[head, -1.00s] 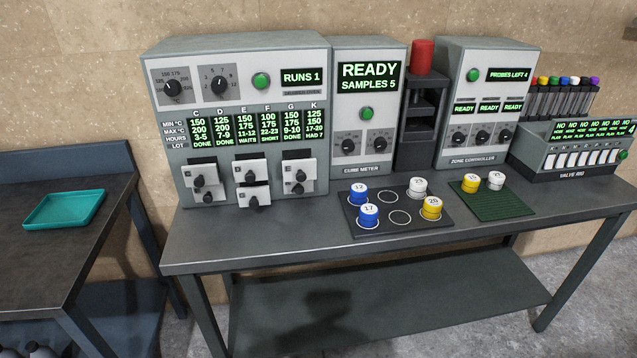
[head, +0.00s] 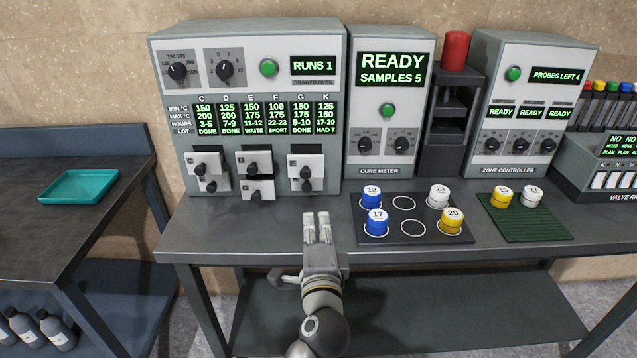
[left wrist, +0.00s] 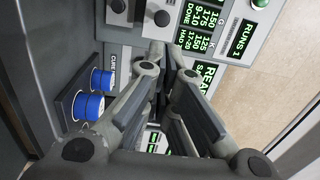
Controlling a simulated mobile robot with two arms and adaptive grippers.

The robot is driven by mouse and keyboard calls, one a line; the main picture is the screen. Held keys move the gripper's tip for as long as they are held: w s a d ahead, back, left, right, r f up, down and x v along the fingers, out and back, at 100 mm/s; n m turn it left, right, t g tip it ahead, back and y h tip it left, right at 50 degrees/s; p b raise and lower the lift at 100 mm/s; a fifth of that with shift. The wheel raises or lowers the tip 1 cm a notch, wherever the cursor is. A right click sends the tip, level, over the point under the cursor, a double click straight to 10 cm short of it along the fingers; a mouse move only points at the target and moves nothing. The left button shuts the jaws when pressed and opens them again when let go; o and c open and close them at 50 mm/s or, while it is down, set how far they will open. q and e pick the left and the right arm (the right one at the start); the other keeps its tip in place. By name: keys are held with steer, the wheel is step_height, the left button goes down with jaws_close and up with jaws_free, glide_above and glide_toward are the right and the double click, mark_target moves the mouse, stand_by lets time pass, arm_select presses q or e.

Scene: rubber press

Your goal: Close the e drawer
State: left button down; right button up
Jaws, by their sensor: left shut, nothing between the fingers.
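The drawer oven (head: 327,100) stands at the back left of the bench, with labels C, D, E, F, G and K above several small white drawers with dark knobs. The E column reads WAITS. My left gripper (head: 317,217) is shut and empty, over the bench front, to the right of and nearer than the drawers. My right gripper is out of view.
A dark sample mat (head: 405,219) with blue, white and yellow pots lies right of my gripper. The cure meter (head: 386,155) stands beside the oven. The bench top (head: 225,228) before the drawers is clear. A teal tray (head: 80,186) lies on the left table.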

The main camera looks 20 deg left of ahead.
arm_select(q)
steer(key=p, duration=0.3)
glide_toward(312, 168)
steer(key=x, duration=0.4)
